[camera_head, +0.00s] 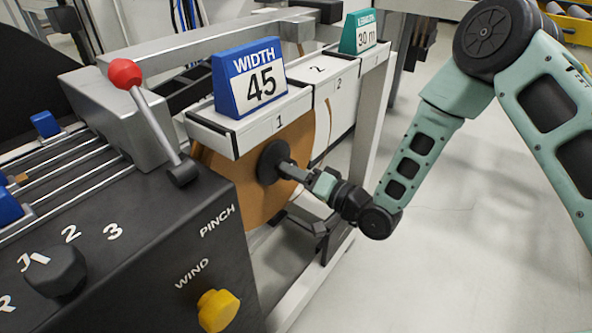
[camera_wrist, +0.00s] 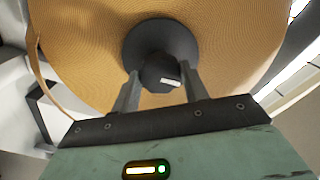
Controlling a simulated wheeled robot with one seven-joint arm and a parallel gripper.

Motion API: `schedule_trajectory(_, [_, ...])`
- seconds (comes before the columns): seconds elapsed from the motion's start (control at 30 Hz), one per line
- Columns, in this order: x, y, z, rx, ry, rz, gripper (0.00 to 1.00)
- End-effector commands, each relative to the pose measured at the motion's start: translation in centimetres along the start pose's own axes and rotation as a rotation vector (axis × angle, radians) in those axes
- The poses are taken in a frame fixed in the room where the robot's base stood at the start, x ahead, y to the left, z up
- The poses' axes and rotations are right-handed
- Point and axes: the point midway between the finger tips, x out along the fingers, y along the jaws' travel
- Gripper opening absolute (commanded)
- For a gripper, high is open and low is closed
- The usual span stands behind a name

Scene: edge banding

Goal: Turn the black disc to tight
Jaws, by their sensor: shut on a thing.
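The black disc (camera_head: 270,162) sits at the centre of a tan roll of edge banding (camera_head: 237,178) under the box marked 1. In the wrist view the disc (camera_wrist: 133,45) lies flat against the roll (camera_wrist: 85,60), with a round black hub (camera_wrist: 163,70) in front bearing a small white mark. My gripper (camera_head: 287,168) reaches in from the right, and its fingers also show in the wrist view (camera_wrist: 160,84), one on each side of the hub. The fingers are shut on the hub of the disc. The tight marking is not legible in either view.
A blue WIDTH 45 sign (camera_head: 249,78) and a green 30 m sign (camera_head: 362,32) stand on the white boxes above. A red-knobbed lever (camera_head: 126,73), a black selector knob (camera_head: 55,270) and a yellow WIND knob (camera_head: 217,309) are on the machine at left. The floor at right is clear.

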Motion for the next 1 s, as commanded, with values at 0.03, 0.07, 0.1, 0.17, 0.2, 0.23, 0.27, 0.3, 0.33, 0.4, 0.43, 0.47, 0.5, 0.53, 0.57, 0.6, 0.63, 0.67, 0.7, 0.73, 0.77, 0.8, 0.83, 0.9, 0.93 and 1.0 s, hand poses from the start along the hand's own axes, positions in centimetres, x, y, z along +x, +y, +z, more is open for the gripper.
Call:
schedule_trajectory(0.03, [-0.06,-0.07,0.04,0.024,-0.002,0.001,0.21])
schedule_trajectory(0.07, [-0.07,-0.06,0.05,0.035,-0.002,0.001,0.21])
schedule_trajectory(0.1, [-0.09,-0.03,0.07,0.05,-0.003,0.001,0.21])
schedule_trajectory(0.17, [-0.08,-0.03,0.1,0.07,-0.003,0.001,0.21])
schedule_trajectory(0.2, [-0.07,-0.04,0.12,0.079,-0.004,0.001,0.21])
schedule_trajectory(0.23, [-0.07,-0.05,0.14,0.085,-0.004,0.001,0.21])
schedule_trajectory(0.27, [-0.06,-0.05,0.15,0.091,-0.004,0.001,0.21])
schedule_trajectory(0.3, [-0.06,-0.05,0.16,0.097,-0.004,0.001,0.21])
schedule_trajectory(0.33, [-0.06,-0.04,0.16,0.101,-0.005,0.001,0.21])
schedule_trajectory(0.4, [-0.07,-0.03,0.17,0.107,-0.005,0.001,0.21])
schedule_trajectory(0.43, [-0.07,-0.02,0.18,0.108,-0.005,0.001,0.21])
schedule_trajectory(0.47, [-0.07,-0.02,0.18,0.109,-0.005,0.001,0.21])
schedule_trajectory(0.5, [-0.07,-0.01,0.19,0.11,-0.005,0.001,0.21])
schedule_trajectory(0.53, [-0.07,-0.01,0.19,0.11,-0.005,0.001,0.21])
schedule_trajectory(0.57, [-0.07,-0.01,0.19,0.11,-0.005,0.001,0.21])
schedule_trajectory(0.6, [-0.07,0.0,0.2,0.11,-0.005,0.001,0.21])
schedule_trajectory(0.63, [-0.07,0.0,0.19,0.11,-0.005,0.001,0.21])
schedule_trajectory(0.67, [-0.07,0.0,0.2,0.11,-0.005,0.001,0.21])
schedule_trajectory(0.7, [-0.07,0.0,0.2,0.11,-0.005,0.001,0.21])
schedule_trajectory(0.73, [-0.07,0.0,0.2,0.11,-0.005,0.001,0.21])
schedule_trajectory(0.77, [-0.07,0.0,0.2,0.11,-0.005,0.001,0.21])
schedule_trajectory(0.8, [-0.07,0.0,0.2,0.11,-0.005,0.001,0.5])
schedule_trajectory(0.83, [-0.07,0.0,0.19,0.109,-0.004,0.001,0.58])
schedule_trajectory(0.9, [-0.06,0.0,0.17,0.109,-0.004,0.001,0.66])
schedule_trajectory(0.93, [-0.05,0.0,0.15,0.109,-0.003,0.001,0.66])
schedule_trajectory(1.0, [-0.04,0.0,0.13,0.108,-0.003,0.001,0.66])
